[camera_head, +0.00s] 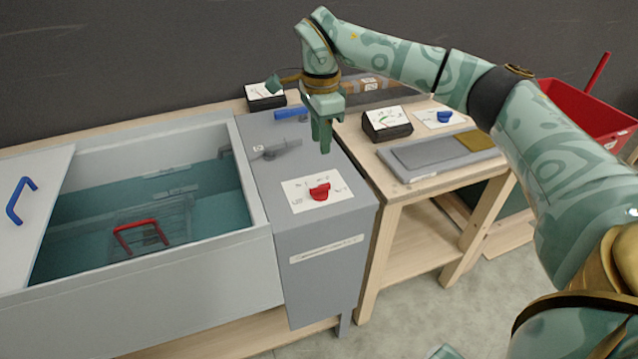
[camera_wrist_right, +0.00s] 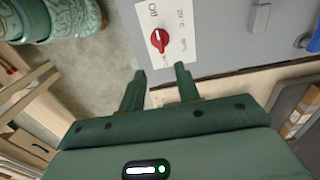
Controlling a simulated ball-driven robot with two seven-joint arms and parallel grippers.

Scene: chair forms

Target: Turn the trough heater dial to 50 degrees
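The trough heater dial (camera_head: 319,191) is a red knob on a white label plate (camera_head: 300,200), on top of the grey heater box (camera_head: 325,240) at the trough's right end. The dial also shows in the right wrist view (camera_wrist_right: 160,41), with "Off" and a degree mark printed around it. My right gripper (camera_head: 322,140) points down above the box, behind the dial and apart from it. In the right wrist view its two fingers (camera_wrist_right: 159,72) are spread with nothing between them. My left gripper is not in view.
The trough (camera_head: 255,180) holds water and a basket with a red handle (camera_head: 141,238). A blue-handled lid (camera_head: 35,220) covers its left end. A wooden table (camera_head: 400,180) at right carries a black box (camera_head: 387,125), a blue knob (camera_head: 445,117) and grey trays. A red bin (camera_head: 590,110) stands beyond.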

